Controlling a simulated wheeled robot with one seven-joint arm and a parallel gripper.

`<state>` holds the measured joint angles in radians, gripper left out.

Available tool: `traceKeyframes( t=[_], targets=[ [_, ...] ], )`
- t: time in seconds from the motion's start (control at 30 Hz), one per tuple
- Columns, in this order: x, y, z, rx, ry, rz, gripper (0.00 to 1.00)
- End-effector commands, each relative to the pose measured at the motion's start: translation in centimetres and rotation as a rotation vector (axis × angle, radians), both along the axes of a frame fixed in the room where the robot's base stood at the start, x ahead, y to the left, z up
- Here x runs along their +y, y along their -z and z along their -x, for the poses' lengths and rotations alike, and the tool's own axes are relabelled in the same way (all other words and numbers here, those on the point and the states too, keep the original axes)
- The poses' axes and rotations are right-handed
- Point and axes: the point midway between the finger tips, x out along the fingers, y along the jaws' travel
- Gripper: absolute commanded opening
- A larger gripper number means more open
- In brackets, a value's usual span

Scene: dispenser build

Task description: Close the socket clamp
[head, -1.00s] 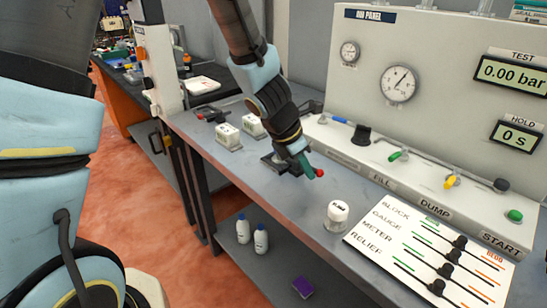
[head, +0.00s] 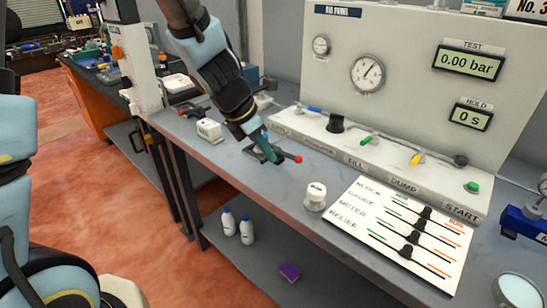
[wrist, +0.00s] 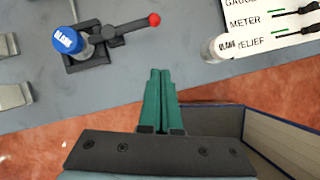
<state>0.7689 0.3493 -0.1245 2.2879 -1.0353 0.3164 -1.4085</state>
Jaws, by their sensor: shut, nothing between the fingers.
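The socket clamp is a dark base (wrist: 88,52) on the grey bench, at upper left in the wrist view. Its black lever (wrist: 125,30) points right and ends in a red ball (wrist: 154,19). A blue-capped piece marked BLANK (wrist: 68,40) stands upright in the socket. In the head view the clamp base (head: 256,153) is partly hidden behind my fingers, with the red ball (head: 298,159) to their right. My gripper (wrist: 160,72) has its green fingers together and empty. It is on the front-edge side of the clamp, apart from the lever in the wrist view.
A white BLANK piece (head: 316,197) stands on the bench beside a panel of black sliders (head: 400,235). The gauge panel (head: 410,60) with its row of valves rises behind. White blocks (head: 209,129) sit left of the clamp. Bottles (head: 246,228) stand on the lower shelf.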

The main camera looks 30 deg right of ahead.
Motion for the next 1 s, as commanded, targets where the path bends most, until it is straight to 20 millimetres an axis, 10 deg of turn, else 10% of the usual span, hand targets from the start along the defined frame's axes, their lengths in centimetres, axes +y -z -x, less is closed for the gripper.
traceKeyframes(
  t=[0.23,1.0],
  targets=[
    [1.2,-2.7,0.4,0.001,0.001,0.001,0.00],
    [3.8,-3.1,-1.2,-0.069,0.087,-0.021,0.00]
  ],
)
